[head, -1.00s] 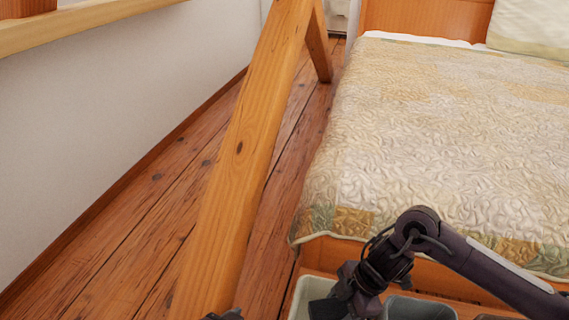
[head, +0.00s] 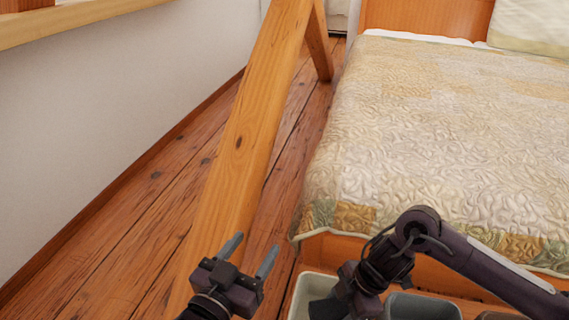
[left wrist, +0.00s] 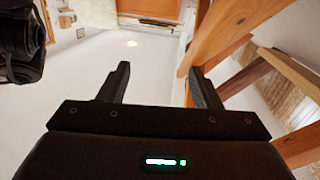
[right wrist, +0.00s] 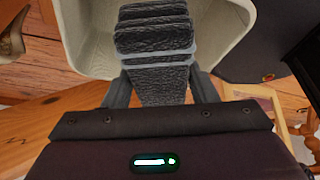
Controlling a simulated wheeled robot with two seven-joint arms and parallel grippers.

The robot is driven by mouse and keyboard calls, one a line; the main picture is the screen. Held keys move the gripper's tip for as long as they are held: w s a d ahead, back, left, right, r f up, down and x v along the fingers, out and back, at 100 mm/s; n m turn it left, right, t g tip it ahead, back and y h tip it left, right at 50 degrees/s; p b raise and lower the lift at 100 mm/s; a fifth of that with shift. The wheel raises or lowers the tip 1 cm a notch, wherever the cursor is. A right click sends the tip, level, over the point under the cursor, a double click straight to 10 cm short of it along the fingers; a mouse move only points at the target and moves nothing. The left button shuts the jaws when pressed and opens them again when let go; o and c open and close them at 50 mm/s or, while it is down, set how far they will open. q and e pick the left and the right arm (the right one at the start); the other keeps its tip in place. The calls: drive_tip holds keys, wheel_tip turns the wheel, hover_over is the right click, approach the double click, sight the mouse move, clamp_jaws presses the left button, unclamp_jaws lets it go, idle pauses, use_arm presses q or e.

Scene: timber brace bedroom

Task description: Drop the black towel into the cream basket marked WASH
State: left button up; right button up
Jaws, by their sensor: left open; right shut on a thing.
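The black towel (right wrist: 155,38) hangs folded in my right gripper (right wrist: 155,82), whose fingers are shut on it in the right wrist view. The towel is over the mouth of a cream basket (right wrist: 82,42); I cannot tell how deep it reaches. The cream basket (head: 297,298) also shows at the bottom of the head view, partly hidden by my right arm. No WASH marking is visible. My left gripper (head: 253,253) is open and empty, left of the basket, in front of the timber brace. Its empty fingers also show in the left wrist view (left wrist: 155,85).
A grey bin (head: 425,308) stands right of the cream basket, with a darker one (head: 498,316) beyond it. A slanted timber brace (head: 245,140) rises left of the bed (head: 420,140). Bare wooden floor (head: 150,215) lies between the brace and the white wall.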

use_arm(q)
drive_tip(key=shift+w+a+r+t+h+b, duration=0.15)
drive_tip(key=shift+r+t, duration=0.3)
drive_tip(key=shift+r, duration=0.45)
drive_tip(key=shift+s+r+t+h+b, duration=0.1)
drive_tip(key=shift+r+t, duration=0.3)
drive_tip(key=shift+r, duration=0.5)
drive_tip(key=shift+w+a+r+t+h+b, duration=0.15)
drive_tip(key=shift+r+t, duration=0.3)
drive_tip(key=shift+r, duration=0.45)
use_arm(e)
drive_tip(key=shift+f, duration=0.25)
use_arm(q)
drive_tip(key=shift+d, duration=0.1)
use_arm(e)
drive_tip(key=o, duration=1.1)
